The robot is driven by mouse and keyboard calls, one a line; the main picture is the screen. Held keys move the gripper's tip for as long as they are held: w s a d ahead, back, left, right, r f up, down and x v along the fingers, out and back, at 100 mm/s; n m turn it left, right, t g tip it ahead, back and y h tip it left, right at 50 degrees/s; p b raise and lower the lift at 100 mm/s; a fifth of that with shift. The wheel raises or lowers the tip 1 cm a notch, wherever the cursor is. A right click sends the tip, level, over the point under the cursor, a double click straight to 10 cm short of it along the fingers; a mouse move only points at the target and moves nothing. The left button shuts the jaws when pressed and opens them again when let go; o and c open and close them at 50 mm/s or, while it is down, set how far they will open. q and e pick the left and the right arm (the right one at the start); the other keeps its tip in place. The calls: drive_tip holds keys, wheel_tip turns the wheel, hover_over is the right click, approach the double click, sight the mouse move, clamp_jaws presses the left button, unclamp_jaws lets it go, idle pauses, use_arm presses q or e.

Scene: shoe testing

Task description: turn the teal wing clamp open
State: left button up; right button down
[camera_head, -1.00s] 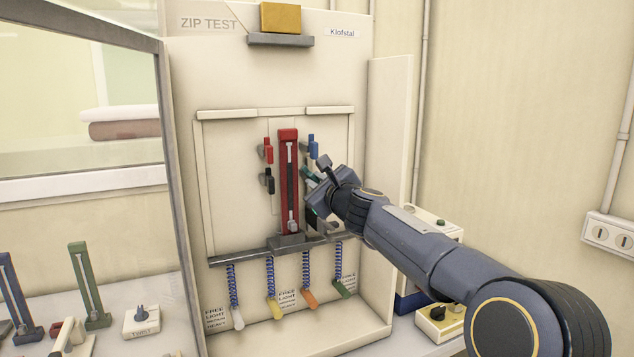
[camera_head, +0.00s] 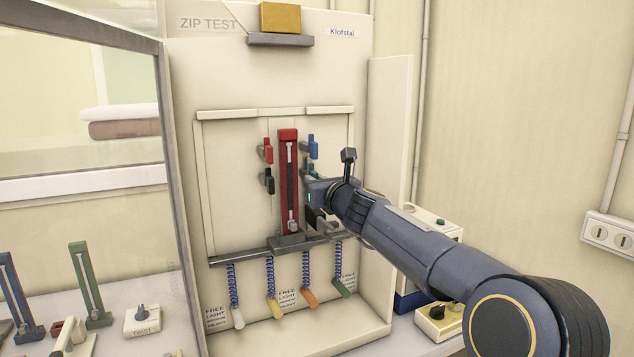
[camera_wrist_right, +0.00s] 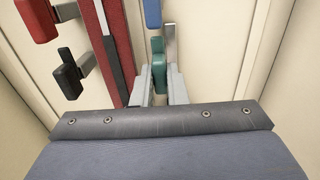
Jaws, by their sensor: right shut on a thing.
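The teal wing clamp (camera_head: 309,169) is on the panel of the zip test cabinet, just right of the red zip strip (camera_head: 288,170) and below the blue clamp (camera_head: 312,147). My right gripper (camera_head: 312,190) is at it and hides most of it in the head view. In the right wrist view, the teal clamp (camera_wrist_right: 158,72) stands between the two grey fingers (camera_wrist_right: 160,84), which are shut on it. A metal bracket (camera_wrist_right: 170,45) shows beside it. My left gripper is in neither view.
A red clamp (camera_head: 267,150) and a black clamp (camera_head: 268,181) sit left of the strip. A grey bar (camera_head: 235,257) with several spring-hung coloured tabs runs below. The cabinet's side wall (camera_head: 390,130) stands to the right. Green (camera_head: 85,285) and blue (camera_head: 18,300) zip pieces stand at left.

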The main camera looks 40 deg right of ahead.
drive_tip(key=shift+f, duration=0.1)
idle(0.3)
drive_tip(key=c, duration=1.4)
unclamp_jaws()
drive_tip(key=shift+c, duration=0.2)
drive_tip(key=v, duration=0.7)
drive_tip(key=shift+s+b, duration=0.3)
drive_tip(key=shift+s, duration=0.1)
drive_tip(key=shift+a, duration=0.15)
